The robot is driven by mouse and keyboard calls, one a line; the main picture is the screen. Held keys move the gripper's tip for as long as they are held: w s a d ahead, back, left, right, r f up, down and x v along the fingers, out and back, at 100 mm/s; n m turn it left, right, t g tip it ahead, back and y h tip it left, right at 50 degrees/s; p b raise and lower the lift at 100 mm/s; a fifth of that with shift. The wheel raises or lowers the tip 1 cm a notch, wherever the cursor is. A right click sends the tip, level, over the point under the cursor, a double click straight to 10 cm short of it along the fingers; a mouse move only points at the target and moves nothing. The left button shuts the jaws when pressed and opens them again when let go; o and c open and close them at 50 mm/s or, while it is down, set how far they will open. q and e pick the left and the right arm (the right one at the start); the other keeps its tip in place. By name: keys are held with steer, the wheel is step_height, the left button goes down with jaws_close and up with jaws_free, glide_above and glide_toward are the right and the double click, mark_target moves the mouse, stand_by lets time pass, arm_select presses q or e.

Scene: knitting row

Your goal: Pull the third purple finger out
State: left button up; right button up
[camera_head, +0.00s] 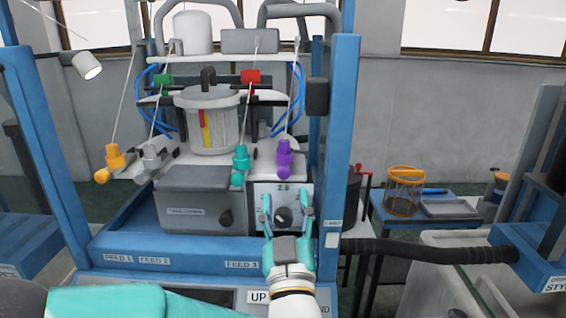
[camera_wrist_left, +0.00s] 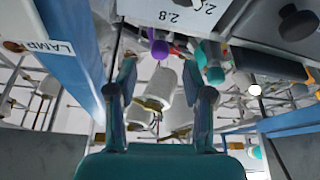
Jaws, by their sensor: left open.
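A purple finger (camera_head: 284,157) hangs at the right end of the row of colored fingers on the knitting machine, just left of the blue upright. It also shows as a small purple piece in the left wrist view (camera_wrist_left: 160,48), partly hidden by the white dial panel. My left gripper (camera_head: 286,207) is open and empty. It points up in front of the dial panel, below the purple finger and apart from it. In the left wrist view the gripper's two fingers (camera_wrist_left: 167,88) stand wide apart with nothing between them. My right gripper is not in view.
A teal finger (camera_head: 240,165) hangs close to the left of the purple one; grey (camera_head: 151,158) and orange (camera_head: 109,162) fingers are farther left. A white dial panel (camera_head: 262,192) with a black knob lies behind my gripper. A blue upright (camera_head: 341,120) stands close on the right.

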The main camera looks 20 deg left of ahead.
mark_target(284, 179)
arm_select(q)
steer(key=p+x, duration=0.2)
steer(key=x, duration=0.5)
steer(key=shift+w, duration=0.1)
jaws_close()
